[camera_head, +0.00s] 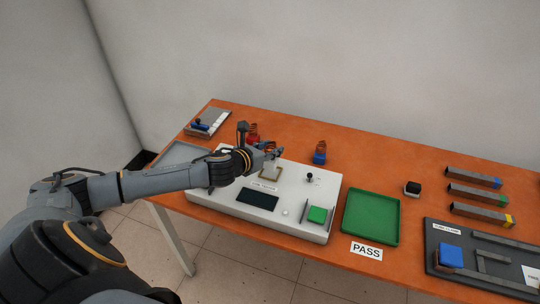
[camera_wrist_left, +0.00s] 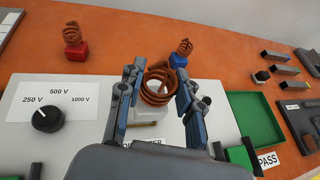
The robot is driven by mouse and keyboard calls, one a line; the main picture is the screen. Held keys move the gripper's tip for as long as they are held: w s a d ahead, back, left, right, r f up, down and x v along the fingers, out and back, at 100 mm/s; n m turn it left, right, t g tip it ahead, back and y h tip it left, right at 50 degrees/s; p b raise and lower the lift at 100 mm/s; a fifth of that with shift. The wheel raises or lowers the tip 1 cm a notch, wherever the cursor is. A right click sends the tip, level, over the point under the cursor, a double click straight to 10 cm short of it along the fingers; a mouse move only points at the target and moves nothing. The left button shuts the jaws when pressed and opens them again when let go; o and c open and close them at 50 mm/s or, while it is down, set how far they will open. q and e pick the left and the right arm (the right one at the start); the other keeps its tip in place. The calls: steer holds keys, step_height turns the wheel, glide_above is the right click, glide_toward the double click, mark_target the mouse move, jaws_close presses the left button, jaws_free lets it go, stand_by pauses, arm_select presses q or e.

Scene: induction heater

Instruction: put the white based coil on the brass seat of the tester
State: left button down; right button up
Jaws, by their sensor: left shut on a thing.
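The white based coil (camera_wrist_left: 157,88), copper windings on a pale block, is between the fingers of my left gripper (camera_wrist_left: 158,80) in the left wrist view. The gripper is shut on it, and the coil looks upright. In the head view my left gripper (camera_head: 273,152) is over the back of the white tester (camera_head: 228,204), and it hides most of the coil. The brass seat (camera_head: 270,173) is a square frame on the tester top, just in front of and below the gripper. I cannot tell whether the base touches it. My right gripper is not in view.
A red based coil (camera_wrist_left: 75,48) and a blue based coil (camera_head: 320,156) stand behind the tester. A dial (camera_wrist_left: 46,119) and a small black lever (camera_head: 310,177) rise from the tester. A green PASS tray (camera_head: 371,217) lies to its right, beyond a green button (camera_head: 317,214).

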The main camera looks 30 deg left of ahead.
arm_select(q)
steer(key=shift+w+a+f, duration=0.35)
steer(key=shift+w+f, duration=0.2)
steer(key=shift+f, duration=0.1)
steer(key=shift+w+a+f, duration=0.1)
steer(key=shift+w+f, duration=0.1)
steer(key=shift+f, duration=0.15)
step_height(320, 180, down, 2)
steer(key=shift+f, duration=0.55)
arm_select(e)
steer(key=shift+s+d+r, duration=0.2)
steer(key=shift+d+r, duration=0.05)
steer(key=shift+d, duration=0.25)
arm_select(q)
steer(key=shift+f, duration=0.1)
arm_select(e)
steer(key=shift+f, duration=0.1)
arm_select(q)
steer(key=c, duration=0.9)
jaws_free()
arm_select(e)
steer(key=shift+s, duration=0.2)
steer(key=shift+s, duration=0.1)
